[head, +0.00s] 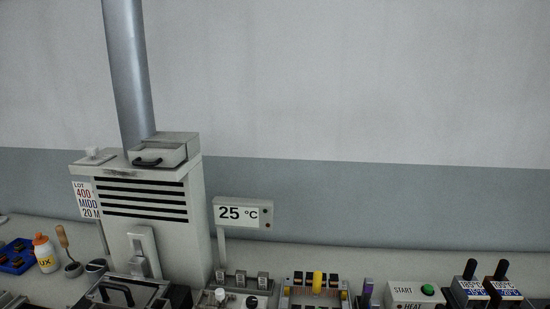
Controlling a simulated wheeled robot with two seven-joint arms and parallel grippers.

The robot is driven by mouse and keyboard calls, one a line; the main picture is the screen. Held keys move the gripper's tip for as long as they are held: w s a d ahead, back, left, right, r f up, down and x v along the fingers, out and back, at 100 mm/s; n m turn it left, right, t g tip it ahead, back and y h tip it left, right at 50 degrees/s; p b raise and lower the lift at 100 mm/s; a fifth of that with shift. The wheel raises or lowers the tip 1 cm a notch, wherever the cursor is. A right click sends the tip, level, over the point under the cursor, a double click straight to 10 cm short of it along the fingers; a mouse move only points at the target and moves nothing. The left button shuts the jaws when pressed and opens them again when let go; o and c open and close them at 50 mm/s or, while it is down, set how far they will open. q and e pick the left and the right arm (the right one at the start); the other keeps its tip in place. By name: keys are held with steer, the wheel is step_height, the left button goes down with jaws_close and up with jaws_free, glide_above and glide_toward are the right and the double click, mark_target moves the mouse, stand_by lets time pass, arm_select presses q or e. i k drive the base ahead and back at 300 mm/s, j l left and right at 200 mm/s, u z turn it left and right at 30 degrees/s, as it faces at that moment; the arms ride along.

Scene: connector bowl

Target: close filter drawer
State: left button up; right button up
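The filter drawer (174,155) is a small pale grey box with a black handle (148,162) on its front. It sits on top of a tall grey vented unit (195,208), beside the base of a metal duct (128,75). The drawer appears pulled out towards the front, with part of its hollow top showing. How far it is out is hard to tell at this size. Neither of my grippers shows in the head view, and nothing touches the drawer.
A temperature display (240,213) reading 25 °C stands right of the unit. A white bottle with an orange cap (46,254) and a blue tray (17,257) are at left. Fixtures and a START box (412,294) crowd the bench front. The space above the bench at right is clear.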

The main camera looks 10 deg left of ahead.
mark_target(136, 157)
steer(key=j+u, duration=0.2)
steer(key=j, duration=0.3)
steer(key=i+j+u, duration=0.2)
steer(key=j, duration=0.25)
steer(key=j+u, duration=0.2)
steer(key=j, duration=0.25)
